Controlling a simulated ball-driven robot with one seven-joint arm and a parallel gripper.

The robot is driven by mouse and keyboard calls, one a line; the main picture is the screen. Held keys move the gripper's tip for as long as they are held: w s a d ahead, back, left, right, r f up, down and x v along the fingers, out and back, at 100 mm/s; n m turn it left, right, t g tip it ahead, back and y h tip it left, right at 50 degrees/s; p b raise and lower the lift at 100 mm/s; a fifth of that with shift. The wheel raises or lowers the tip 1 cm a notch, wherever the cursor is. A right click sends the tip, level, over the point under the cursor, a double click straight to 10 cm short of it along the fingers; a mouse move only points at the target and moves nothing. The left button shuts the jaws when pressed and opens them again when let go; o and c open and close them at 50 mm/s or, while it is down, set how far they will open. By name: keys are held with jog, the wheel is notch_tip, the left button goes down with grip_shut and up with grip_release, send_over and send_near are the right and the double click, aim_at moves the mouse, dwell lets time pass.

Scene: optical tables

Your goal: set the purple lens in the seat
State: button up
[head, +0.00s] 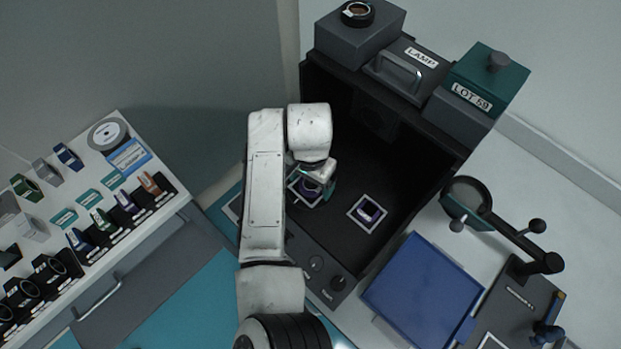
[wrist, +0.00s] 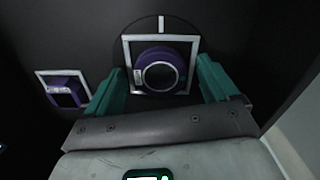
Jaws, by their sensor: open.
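A purple lens mount (wrist: 154,74) with a round dark opening stands inside a white square outline (wrist: 195,41) on the dark floor in the wrist view. My open gripper (wrist: 160,84) has one teal finger on each side of it. I cannot tell whether the fingers touch it. In the head view, my gripper (head: 318,184) reaches down into the dark box over the left square, and my arm partly hides the mount. A second purple piece (head: 369,212) sits in the right square outline (head: 356,221); it also shows at left in the wrist view (wrist: 66,94).
The dark box has walls around the squares. On top stand a lamp housing (head: 408,75) and a teal lot box (head: 486,80). A blue panel (head: 422,291) lies at front right. A white shelf (head: 148,197) with several labelled mounts is at left.

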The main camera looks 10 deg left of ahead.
aim_at(311, 184)
notch_tip(311, 184, up, 12)
jog(key=b, duration=0.1)
jog(key=shift+r+b, duration=0.15)
jog(key=shift+b, duration=0.25)
